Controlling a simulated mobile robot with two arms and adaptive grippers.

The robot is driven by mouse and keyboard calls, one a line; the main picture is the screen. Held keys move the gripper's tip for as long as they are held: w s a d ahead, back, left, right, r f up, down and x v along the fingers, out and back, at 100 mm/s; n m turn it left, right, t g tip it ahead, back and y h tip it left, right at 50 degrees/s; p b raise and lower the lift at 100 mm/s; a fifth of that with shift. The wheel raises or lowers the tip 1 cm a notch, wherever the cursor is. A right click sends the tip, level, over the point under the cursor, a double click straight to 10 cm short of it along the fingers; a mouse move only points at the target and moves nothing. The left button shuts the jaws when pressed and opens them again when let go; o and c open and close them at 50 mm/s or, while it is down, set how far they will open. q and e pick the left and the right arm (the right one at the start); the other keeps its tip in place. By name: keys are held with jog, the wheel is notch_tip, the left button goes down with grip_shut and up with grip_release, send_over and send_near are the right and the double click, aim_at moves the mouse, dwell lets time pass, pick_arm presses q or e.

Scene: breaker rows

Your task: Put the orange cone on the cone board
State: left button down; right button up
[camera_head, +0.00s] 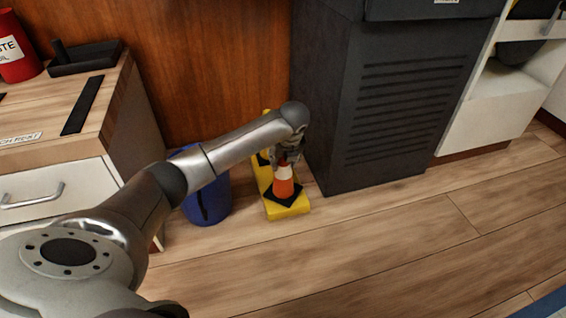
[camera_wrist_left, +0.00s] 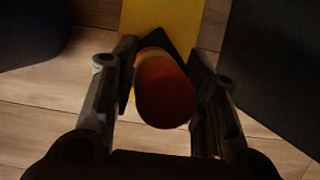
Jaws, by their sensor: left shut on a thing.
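The orange cone (camera_head: 284,188) has a white band and a dark square base. It stands upright at the near end of the yellow cone board (camera_head: 290,211) on the floor, and its base appears to rest on the board. My left gripper (camera_head: 286,163) reaches down over the cone's top and is shut on it. In the left wrist view the cone (camera_wrist_left: 165,95) sits between the two fingers (camera_wrist_left: 166,85), with the yellow board (camera_wrist_left: 160,18) beyond it. The gripper hides the cone's tip and part of the board. My right gripper is not in view.
A blue bin (camera_head: 208,200) stands close to the board's left. A dark vented cabinet (camera_head: 385,120) stands close to its right. A wooden-topped counter with a drawer (camera_head: 60,190) is at the left. The floor (camera_head: 350,250) in front is clear.

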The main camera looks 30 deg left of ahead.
pick_arm(q)
jog(key=c, duration=0.8)
grip_release()
jog(key=p+v, duration=0.7)
jog(key=v, duration=0.5)
jog(key=shift+p, duration=0.35)
